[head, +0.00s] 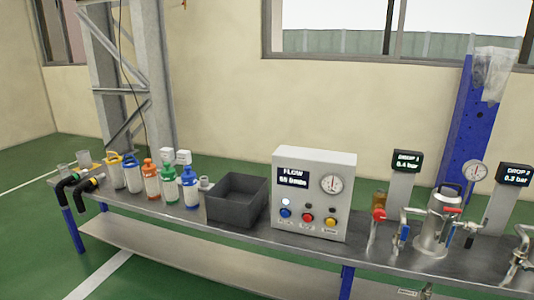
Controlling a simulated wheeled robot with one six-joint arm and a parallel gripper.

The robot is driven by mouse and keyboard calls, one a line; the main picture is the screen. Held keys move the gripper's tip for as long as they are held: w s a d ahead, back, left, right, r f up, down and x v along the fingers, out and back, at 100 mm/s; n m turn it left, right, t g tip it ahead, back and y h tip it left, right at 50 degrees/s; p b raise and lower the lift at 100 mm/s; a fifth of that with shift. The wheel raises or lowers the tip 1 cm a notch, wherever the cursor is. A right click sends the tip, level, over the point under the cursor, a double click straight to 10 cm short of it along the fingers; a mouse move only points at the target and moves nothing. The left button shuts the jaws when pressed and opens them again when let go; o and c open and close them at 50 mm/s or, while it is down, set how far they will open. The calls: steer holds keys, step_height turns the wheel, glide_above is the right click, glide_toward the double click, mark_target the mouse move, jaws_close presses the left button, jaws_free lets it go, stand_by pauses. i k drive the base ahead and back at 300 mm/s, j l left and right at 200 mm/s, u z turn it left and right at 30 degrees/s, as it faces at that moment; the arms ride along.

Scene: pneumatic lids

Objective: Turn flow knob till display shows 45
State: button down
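A white control box (340,170) stands on the steel bench, right of the middle of the head view. Its dark display (293,178) shows the word FLOW with a smaller line under it, perhaps a two-digit number, too blurred to read surely. A round dial gauge (332,184) sits to the right of the display. Along the lower front are a blue knob (285,213), a red knob (308,218) and a yellow knob (330,222). Their labels are too small to read, so I cannot tell which is the flow knob. My gripper is not in view.
An open dark grey bin (237,219) stands left of the box. Several coloured bottles and two black angled items stand farther left. To the right are a metal canister (437,225) with valves, and displays reading DROP 1 (407,162) and DROP 2 (515,174).

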mark_target(379, 215)
steer(key=i+j+z, duration=0.35)
steer(key=j+z, duration=0.15)
steer(key=j, duration=0.2)
steer(key=i+j+z, duration=0.1)
steer(key=j+z, duration=0.15)
steer(key=j, duration=0.15)
